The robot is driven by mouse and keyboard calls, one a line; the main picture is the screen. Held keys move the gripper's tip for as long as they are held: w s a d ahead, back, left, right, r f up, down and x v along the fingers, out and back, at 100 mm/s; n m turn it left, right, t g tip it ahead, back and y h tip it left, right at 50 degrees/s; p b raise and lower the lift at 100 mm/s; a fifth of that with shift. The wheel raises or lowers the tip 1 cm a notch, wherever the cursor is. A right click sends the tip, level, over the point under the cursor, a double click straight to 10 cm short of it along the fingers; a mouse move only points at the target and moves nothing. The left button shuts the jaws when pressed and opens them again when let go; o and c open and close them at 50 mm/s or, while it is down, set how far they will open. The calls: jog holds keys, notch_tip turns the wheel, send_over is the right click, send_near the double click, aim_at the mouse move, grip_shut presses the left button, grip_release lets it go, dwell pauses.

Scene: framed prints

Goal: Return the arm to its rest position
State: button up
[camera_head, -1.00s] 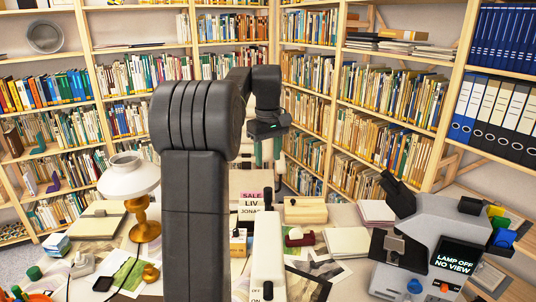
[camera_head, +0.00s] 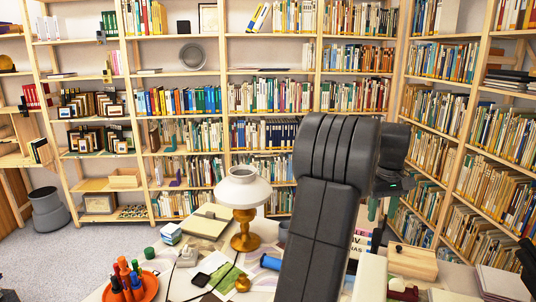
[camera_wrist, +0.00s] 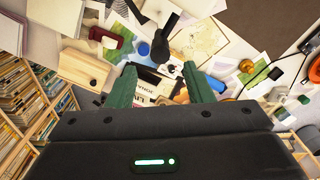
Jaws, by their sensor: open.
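My gripper (camera_wrist: 159,70) shows in the wrist view as two green fingers, spread apart with nothing held between them. It points down over the cluttered table, above a lettered sign and small items. In the head view my dark arm rises at right of centre and bends away to the right.
A white-shaded brass lamp (camera_head: 243,190), an orange tray of pens (camera_head: 130,284) and a wooden box (camera_head: 412,262) stand on the table. Tall bookshelves (camera_head: 227,110) close off the back and right. Open floor (camera_head: 60,255) lies at left, near a grey bin (camera_head: 48,209).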

aim_at(378, 234)
notch_tip(378, 234, down, 8)
jog(key=shift+f+p, duration=0.15)
jog(key=shift+p, duration=0.35)
